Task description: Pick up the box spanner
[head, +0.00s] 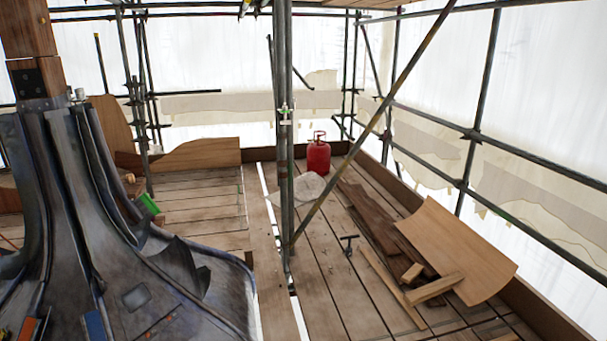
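A small dark T-shaped tool (349,242) stands or lies on the deck boards, right of the near scaffold pole. It looks like the box spanner with a cross bar, but it is too small to be sure. Neither of my grippers shows in the head view.
A scaffold pole (283,130) and a diagonal brace (375,115) cross the middle. Grey sheet metal (140,285) fills the left. A red gas bottle (318,156), pale sack (308,187), dark planks (372,222) and curved plywood (458,250) occupy the deck. Boards around the tool are mostly clear.

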